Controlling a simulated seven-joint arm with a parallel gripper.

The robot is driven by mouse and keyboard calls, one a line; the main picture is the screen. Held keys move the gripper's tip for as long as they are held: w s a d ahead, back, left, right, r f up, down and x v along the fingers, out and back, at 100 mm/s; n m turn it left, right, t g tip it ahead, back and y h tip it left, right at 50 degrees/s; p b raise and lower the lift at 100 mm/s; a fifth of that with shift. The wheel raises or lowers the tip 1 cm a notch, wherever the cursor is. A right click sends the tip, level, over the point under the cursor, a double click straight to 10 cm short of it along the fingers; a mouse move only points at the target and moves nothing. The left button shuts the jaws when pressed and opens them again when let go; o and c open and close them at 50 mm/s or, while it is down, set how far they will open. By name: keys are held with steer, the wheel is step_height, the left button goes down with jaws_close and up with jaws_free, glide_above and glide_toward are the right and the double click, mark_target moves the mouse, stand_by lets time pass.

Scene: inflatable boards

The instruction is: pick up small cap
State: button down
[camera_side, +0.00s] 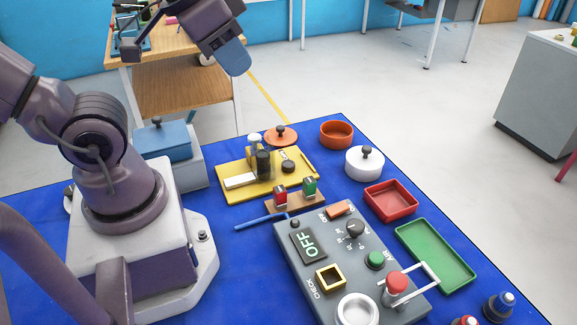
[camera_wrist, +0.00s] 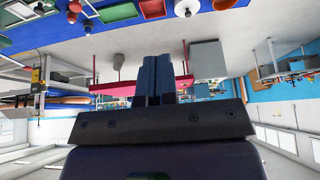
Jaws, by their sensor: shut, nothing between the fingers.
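I cannot tell for sure which thing is the small cap. An orange round lid (camera_side: 273,138) with a dark knob lies behind the yellow board (camera_side: 232,188). A white round lidded pot (camera_side: 364,168) with a dark knob stands on the blue mat to its right. A dark cylinder (camera_side: 263,164) and a white-topped knob (camera_side: 254,139) stand on or by the yellow board. My gripper (camera_side: 238,62) is high above the back of the table, apart from all these things. In the wrist view my gripper's blue fingers (camera_wrist: 158,75) are together and empty.
A grey console (camera_side: 325,260) with a red button, dials and a metal ring fills the front middle. An open orange pot (camera_side: 336,136), a red tray (camera_side: 390,202) and a green tray (camera_side: 437,255) line the right. A blue-lidded box (camera_side: 180,170) stands beside my base.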

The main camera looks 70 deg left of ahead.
stand_by(0.4)
steer(key=c, duration=0.6)
jaws_free()
steer(key=shift+c, duration=0.2)
